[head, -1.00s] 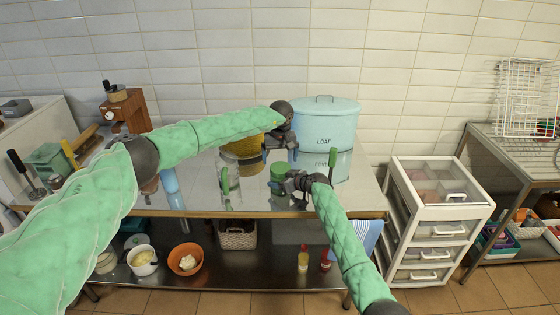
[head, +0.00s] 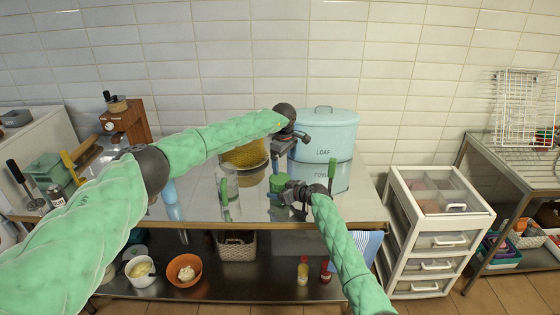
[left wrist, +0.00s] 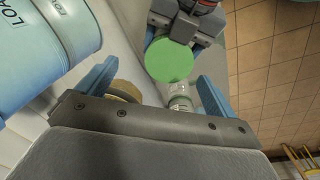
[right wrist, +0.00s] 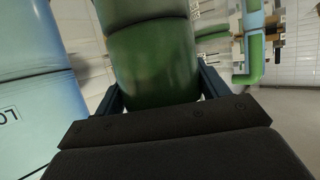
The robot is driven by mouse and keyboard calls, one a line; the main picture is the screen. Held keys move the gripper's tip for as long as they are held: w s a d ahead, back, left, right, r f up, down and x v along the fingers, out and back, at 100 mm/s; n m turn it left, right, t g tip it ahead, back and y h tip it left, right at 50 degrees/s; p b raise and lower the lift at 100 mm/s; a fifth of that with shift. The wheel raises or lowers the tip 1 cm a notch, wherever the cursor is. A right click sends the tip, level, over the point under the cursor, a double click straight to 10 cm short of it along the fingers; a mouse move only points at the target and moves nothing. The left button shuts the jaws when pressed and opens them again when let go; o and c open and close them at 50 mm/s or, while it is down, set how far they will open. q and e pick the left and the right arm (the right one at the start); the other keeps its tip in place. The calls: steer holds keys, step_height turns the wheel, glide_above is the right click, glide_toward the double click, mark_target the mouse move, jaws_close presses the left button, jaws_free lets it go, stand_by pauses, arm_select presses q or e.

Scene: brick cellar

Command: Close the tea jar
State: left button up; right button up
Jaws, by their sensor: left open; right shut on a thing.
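The green tea jar (head: 278,184) stands upright near the table's front edge, right of centre. A flat round green top (left wrist: 168,60) covers it in the left wrist view. In the right wrist view the jar (right wrist: 152,65) fills the space between the fingers, with a seam around its upper part. I cannot tell whether the lid is fully seated. My right gripper (head: 290,195) is shut on the jar's side from the front right. My left gripper (head: 283,160) is open and empty above and just behind the jar, apart from it.
A large blue LOAF bin (head: 325,135) stands behind to the right. A clear glass jar (head: 228,185) stands left of the tea jar, with a yellow bowl-like object (head: 247,155) behind. A white drawer unit (head: 435,235) is right of the table (head: 345,212).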

arm_select(q)
steer(key=n, duration=0.7)
steer(key=shift+a+r, duration=0.2)
steer(key=shift+a, duration=0.05)
steer(key=n, duration=0.3)
steer(key=shift+w+a, duration=0.1)
steer(key=shift+a, duration=0.05)
steer(key=n, duration=0.4)
steer(key=shift+a+n+g, duration=0.2)
steer(key=shift+n+g, duration=0.1)
steer(key=shift+n, duration=0.1)
steer(key=n, duration=0.2)
steer(key=shift+a+n, duration=0.1)
steer(key=shift+n, duration=0.3)
steer(key=n, duration=0.4)
steer(key=shift+a, duration=0.1)
steer(key=n, duration=0.4)
steer(key=shift+s, duration=0.2)
steer(key=n, duration=0.4)
